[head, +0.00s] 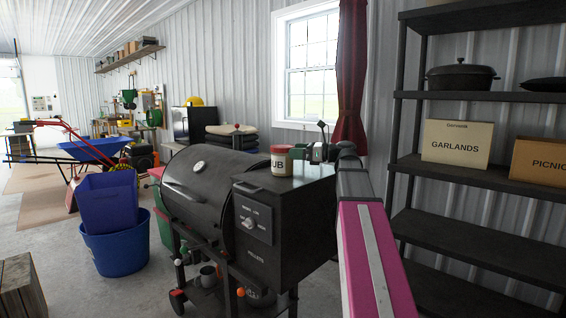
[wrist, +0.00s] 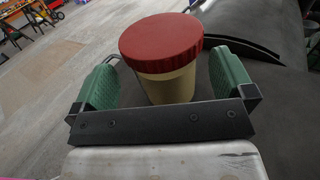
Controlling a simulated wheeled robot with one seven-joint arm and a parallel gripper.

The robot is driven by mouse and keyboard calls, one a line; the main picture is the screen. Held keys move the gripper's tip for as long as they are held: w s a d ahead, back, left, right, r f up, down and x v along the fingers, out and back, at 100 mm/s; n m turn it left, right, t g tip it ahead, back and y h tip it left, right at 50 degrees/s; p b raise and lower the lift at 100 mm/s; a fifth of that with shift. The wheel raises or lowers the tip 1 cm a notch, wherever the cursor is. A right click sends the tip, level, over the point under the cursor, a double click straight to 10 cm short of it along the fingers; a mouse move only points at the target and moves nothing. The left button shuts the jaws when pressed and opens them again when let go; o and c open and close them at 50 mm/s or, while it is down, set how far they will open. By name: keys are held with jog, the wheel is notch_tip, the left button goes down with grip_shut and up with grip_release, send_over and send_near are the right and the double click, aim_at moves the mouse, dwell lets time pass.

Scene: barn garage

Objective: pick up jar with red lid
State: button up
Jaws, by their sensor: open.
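The jar with the red lid (head: 281,160) stands upright on the flat top of the black pellet grill's box (head: 290,183) in the head view. It has a cream body with dark lettering that reads "UB" in part. In the wrist view the jar (wrist: 162,55) sits between the two green finger pads of my gripper (wrist: 170,85), with its red lid toward the camera. The fingers are open on either side of it, and a gap shows on the left and right. In the head view my gripper (head: 307,153) is just right of the jar, at its height.
The grill's rounded barrel (head: 200,190) is left of the box. A dark shelf rack (head: 470,240) with a "GARLANDS" box (head: 456,143) stands at the right. Blue tubs (head: 112,235) are on the floor at left. A dark red curtain (head: 351,80) hangs behind my arm.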

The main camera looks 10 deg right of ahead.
aim_at(284, 146)
jog(key=x, duration=0.5)
jog(key=shift+w+r, duration=0.1)
jog(key=c, duration=0.7)
jog(key=shift+r, duration=0.2)
jog(key=shift+c, duration=0.2)
